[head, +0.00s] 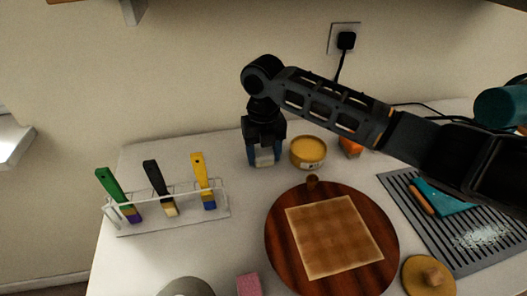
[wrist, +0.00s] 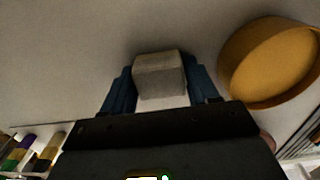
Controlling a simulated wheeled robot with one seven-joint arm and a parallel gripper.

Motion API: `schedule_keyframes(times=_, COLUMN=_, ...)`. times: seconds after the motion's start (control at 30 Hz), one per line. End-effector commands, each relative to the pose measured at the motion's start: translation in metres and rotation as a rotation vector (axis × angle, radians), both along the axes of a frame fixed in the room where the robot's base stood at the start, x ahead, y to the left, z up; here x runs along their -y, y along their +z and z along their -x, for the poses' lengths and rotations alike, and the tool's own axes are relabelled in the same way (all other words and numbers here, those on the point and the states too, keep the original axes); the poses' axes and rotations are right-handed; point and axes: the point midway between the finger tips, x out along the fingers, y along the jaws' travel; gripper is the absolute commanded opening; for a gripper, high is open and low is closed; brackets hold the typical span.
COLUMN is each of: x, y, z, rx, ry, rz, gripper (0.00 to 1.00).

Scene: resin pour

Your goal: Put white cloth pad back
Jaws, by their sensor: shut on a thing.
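My gripper (head: 264,158) points down near the back of the counter, left of the yellow tub. Its blue fingers are shut on a pale block-shaped pad, the white cloth pad (wrist: 160,76), which shows between the fingertips in the wrist view. In the head view only a small pale part of the pad (head: 264,158) shows between the fingers. The pad is at or just above the counter; I cannot tell whether it touches.
A yellow tub (head: 308,152) stands close right of my gripper. A brush rack (head: 168,212) with three brushes is at left. A round wooden board (head: 282,239) bears a tan cloth. A grey ribbed mat (head: 404,190) lies at right. The counter between rack and board is clear.

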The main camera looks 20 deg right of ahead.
Motion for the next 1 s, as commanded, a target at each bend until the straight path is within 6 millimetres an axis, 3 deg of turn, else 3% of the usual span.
schedule_keyframes(times=0.13, x=0.000, y=-0.003, z=0.000, rx=0.000, ry=0.000, rz=0.000, gripper=0.35)
schedule_keyframes(times=0.17, x=0.000, y=-0.003, z=0.000, rx=0.000, ry=0.000, rz=0.000, gripper=0.60)
schedule_keyframes(times=0.4, x=0.000, y=-0.002, z=0.000, rx=0.000, ry=0.000, rz=0.000, gripper=0.83)
schedule_keyframes(times=0.77, x=0.000, y=0.004, z=0.000, rx=0.001, ry=0.000, rz=-0.001, gripper=0.85)
schedule_keyframes(times=1.0, x=-0.001, y=0.041, z=-0.001, rx=0.002, ry=0.002, rz=0.000, gripper=0.85)
